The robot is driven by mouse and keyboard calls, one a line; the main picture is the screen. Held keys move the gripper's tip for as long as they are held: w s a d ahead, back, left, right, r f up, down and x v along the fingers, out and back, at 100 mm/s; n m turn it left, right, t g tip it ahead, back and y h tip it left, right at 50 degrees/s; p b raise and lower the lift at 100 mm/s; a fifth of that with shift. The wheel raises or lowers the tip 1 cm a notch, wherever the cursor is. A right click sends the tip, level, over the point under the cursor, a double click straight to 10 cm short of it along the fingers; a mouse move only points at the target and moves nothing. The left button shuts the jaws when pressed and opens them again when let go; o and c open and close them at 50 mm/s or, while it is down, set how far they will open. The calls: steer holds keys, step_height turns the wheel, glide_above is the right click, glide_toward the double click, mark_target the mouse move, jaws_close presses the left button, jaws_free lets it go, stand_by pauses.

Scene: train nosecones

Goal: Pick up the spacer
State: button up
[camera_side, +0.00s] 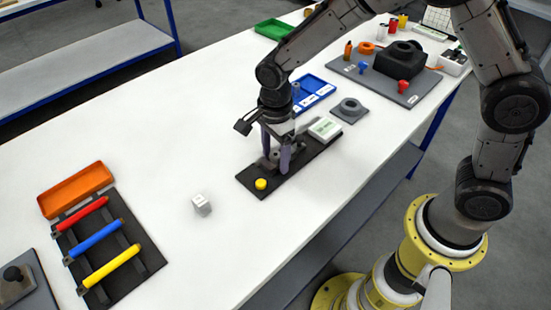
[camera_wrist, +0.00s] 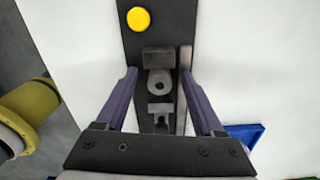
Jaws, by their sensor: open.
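My gripper (camera_side: 276,157) is open and low over a black plate (camera_side: 251,179) with a yellow button (camera_side: 261,184). The piece sits between a dark block (camera_wrist: 158,59) and a notched grey bracket (camera_wrist: 159,113). I see nothing held, and the fingers look apart from the piece. A thin upright grey wall (camera_wrist: 186,60) stands between the piece and the right finger. In the side view the fingers mostly hide the piece.
A white-and-green box (camera_side: 325,128) sits at the plate's far end. A grey ring part (camera_side: 350,106) and a blue tray (camera_side: 315,92) lie beyond. A white cube (camera_side: 201,205), an orange tray (camera_side: 76,190) and coloured rods (camera_side: 95,239) are to the left. The table between is clear.

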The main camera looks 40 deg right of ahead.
steer(key=shift+c, duration=0.3)
jaws_close()
steer(key=shift+r, duration=0.1)
